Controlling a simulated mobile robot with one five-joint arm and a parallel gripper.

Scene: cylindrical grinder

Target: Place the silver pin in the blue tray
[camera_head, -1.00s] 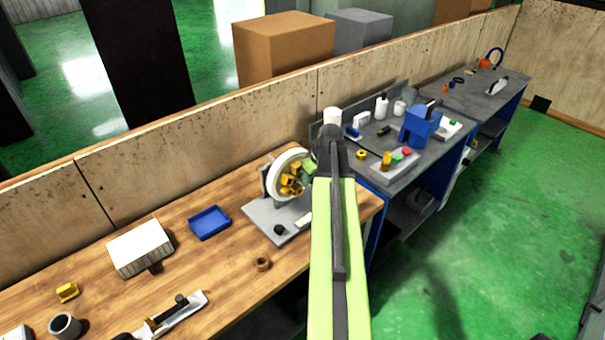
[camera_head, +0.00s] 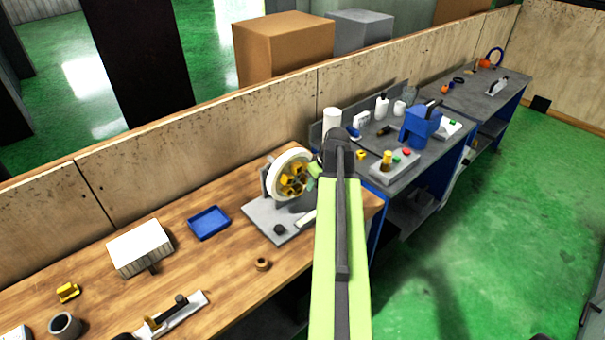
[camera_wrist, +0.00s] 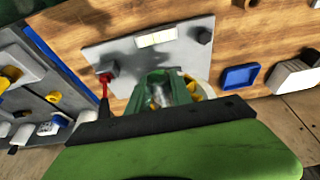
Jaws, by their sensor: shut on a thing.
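The blue tray (camera_head: 209,223) lies empty on the wooden bench, left of the grinder; it also shows in the wrist view (camera_wrist: 240,77). My gripper (camera_wrist: 163,84) has green fingers shut on the silver pin (camera_wrist: 161,96), of which only a small shiny part shows between them. In the head view my arm hides most of the gripper, and the pin cannot be made out there. The gripper is just right of the grinder's white wheel with yellow jaws (camera_head: 294,178). Whether the pin still touches the wheel cannot be told.
The grinder's grey base plate (camera_head: 262,222) stands between my arm and the tray. A ribbed white block (camera_head: 140,247) is left of the tray, and a brown ring (camera_head: 262,264) lies in front. A low wooden wall (camera_head: 200,150) runs behind the bench. Bench around the tray is clear.

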